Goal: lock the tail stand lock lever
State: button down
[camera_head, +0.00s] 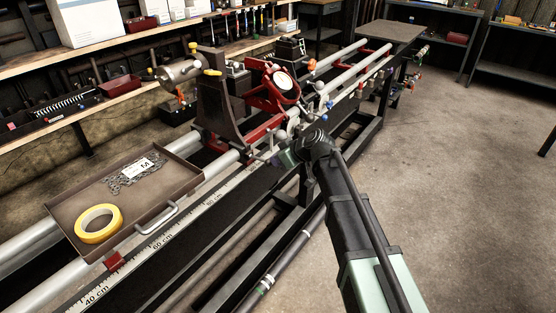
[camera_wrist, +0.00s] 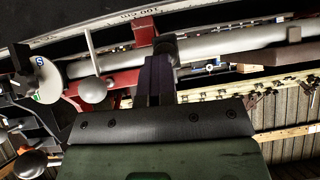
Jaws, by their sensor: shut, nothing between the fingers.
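The dark brown stand (camera_head: 217,110) rises on the lathe rails, with a silver cylinder on its left side. Near its red base, small levers with grey ball ends (camera_head: 281,135) stick out; I cannot tell which is the tail stand lock lever. In the wrist view a grey ball-ended lever (camera_wrist: 93,89) hangs left of my gripper, beside a pale disc (camera_wrist: 40,80) with a blue S label. My gripper (camera_wrist: 165,48) is shut and empty, apart from that ball. In the head view my gripper (camera_head: 283,159) is low beside the red base, its tips partly hidden.
A brown tray (camera_head: 75,204) holding yellow tape (camera_head: 98,223) and a heap of small metal parts lies across the rails at front left. A red-framed rest (camera_head: 268,92) stands behind the levers. The workbench (camera_head: 130,47) is along the wall. The right floor (camera_head: 450,190) is clear.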

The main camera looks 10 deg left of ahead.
dwell(0.3)
jog(key=f+p+v, duration=0.1)
jog(key=p+v, duration=0.4)
jog(key=v, duration=0.5)
jog(key=shift+s+d, duration=0.2)
jog(key=shift+d, duration=0.1)
jog(key=s+d+r+m+g+h+p, duration=0.1)
jog(key=s+d+m+h+p, duration=0.3)
jog(key=s+d, duration=0.5)
jog(key=s+d+r+m+g+h+p, duration=0.2)
jog(key=s+d+m+h+p, duration=0.3)
jog(key=s+d+m, duration=0.3)
jog(key=s+d+g+p, duration=0.1)
jog(key=s, duration=0.3)
jog(key=shift+s+d+r+m, duration=0.2)
jog(key=shift+s+d+m, duration=0.05)
jog(key=shift+s+m, duration=0.05)
